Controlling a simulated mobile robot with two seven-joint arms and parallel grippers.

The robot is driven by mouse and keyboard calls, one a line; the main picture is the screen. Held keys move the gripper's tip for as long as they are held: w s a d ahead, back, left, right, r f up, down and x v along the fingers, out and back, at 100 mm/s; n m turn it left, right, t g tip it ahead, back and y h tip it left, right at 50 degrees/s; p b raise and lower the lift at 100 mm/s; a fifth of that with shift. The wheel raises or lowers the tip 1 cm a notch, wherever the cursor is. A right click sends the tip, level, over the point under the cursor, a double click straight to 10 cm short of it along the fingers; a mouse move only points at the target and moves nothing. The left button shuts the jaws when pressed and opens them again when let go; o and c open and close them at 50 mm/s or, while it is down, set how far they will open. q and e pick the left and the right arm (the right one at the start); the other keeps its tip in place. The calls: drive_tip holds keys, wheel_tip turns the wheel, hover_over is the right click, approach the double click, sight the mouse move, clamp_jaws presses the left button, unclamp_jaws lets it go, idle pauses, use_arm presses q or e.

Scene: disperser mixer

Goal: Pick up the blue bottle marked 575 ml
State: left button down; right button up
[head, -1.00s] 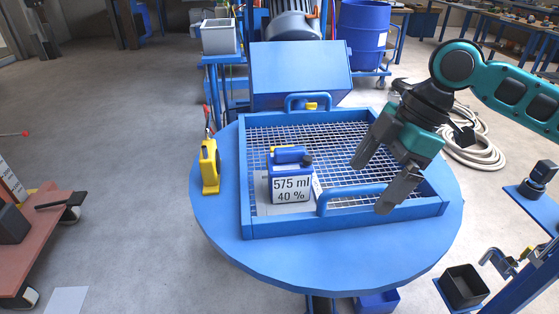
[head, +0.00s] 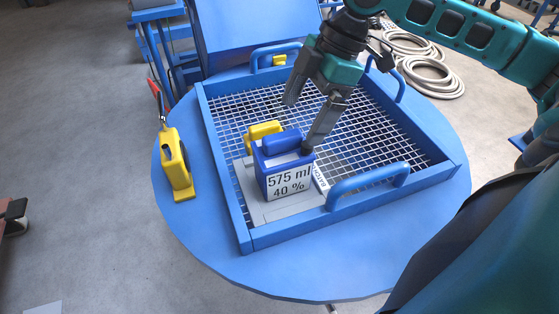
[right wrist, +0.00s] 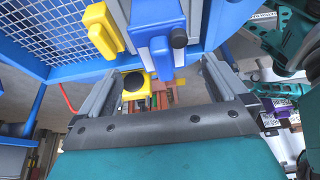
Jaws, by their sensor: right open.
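The blue bottle (head: 284,165) has a white label reading 575 ml, 40 % and stands upright in the front left part of the blue mesh tray (head: 236,210). My right gripper (head: 298,127) is open and empty. In the head view one finger overlaps the bottle's top right corner by its dark cap; I cannot tell if it touches. In the right wrist view the blue bottle (right wrist: 158,38) shows in the gap between the two fingers. My left gripper is not in view.
A yellow object (head: 262,130) stands right behind the bottle. A yellow device with a red lever (head: 176,168) stands on the round blue table (head: 205,225) left of the tray. The tray has raised handles, one at the front (head: 368,183). The mesh at right is clear.

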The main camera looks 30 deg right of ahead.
sight(282, 151)
drive_tip(key=b+x, duration=0.1)
drive_tip(key=x, duration=0.3)
drive_tip(key=b+x, duration=0.1)
drive_tip(key=x, duration=0.4)
drive_tip(key=shift+a+f, duration=0.1)
drive_tip(key=shift+a, duration=0.2)
drive_tip(key=c, duration=0.9)
